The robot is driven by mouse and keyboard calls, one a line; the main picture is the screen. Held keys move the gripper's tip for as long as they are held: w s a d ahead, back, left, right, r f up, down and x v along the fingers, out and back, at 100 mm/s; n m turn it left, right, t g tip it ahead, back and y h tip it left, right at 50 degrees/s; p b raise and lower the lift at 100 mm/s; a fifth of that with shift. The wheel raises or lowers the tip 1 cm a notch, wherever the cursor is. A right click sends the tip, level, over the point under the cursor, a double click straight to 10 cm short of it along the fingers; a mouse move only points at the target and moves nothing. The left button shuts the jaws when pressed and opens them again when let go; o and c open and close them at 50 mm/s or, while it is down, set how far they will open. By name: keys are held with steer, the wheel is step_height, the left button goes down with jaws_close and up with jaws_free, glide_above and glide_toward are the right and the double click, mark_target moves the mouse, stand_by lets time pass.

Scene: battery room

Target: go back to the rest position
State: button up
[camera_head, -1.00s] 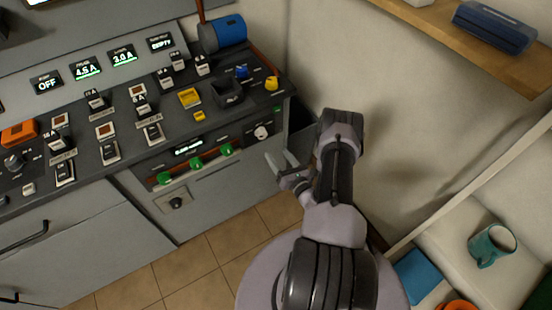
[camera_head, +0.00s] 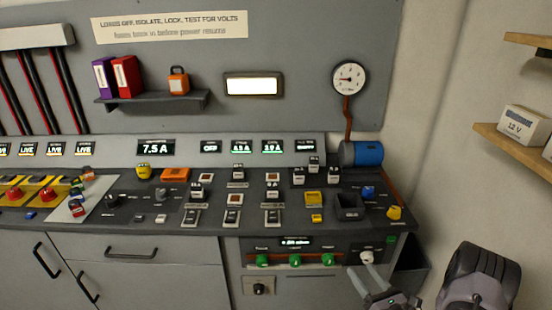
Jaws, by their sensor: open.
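My gripper (camera_head: 374,288) is at the lower right of the head view, in front of the right end of the grey control console (camera_head: 330,215). Its two pale fingers show, apart from each other, with nothing seen between them. They are in front of the console's lower panel, near the white knob (camera_head: 366,257); whether they touch the panel I cannot tell. A dark part of my arm shows to the right of the gripper. The rest of the arm is out of the frame.
Green knobs (camera_head: 295,260) line the lower panel. A blue cylinder (camera_head: 362,154) and a round gauge (camera_head: 349,78) are at the console's right end. A dark bin (camera_head: 410,262) stands beside the console. Wooden shelves (camera_head: 512,150) with a 12 V box (camera_head: 523,124) are on the right wall.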

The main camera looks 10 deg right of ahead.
steer(key=s+a+r+n+g+y, duration=0.1)
steer(key=a+r+n+g+y, duration=0.9)
steer(key=a+r+n, duration=0.75)
steer(key=s+a+r+n+g+h, duration=0.3)
steer(key=s+a+r+n, duration=0.1)
steer(key=s+a, duration=0.35)
steer(key=s+a+r+n+g+h, duration=0.35)
steer(key=s+a+r+n, duration=0.2)
steer(key=s, duration=0.35)
steer(key=s+d+r+n+t+h, duration=0.3)
steer(key=s+n+t+h, duration=0.1)
steer(key=s, duration=0.2)
steer(key=shift+d+n+h, duration=0.35)
steer(key=shift+d+n, duration=0.05)
steer(key=shift+r, duration=0.15)
jaws_close()
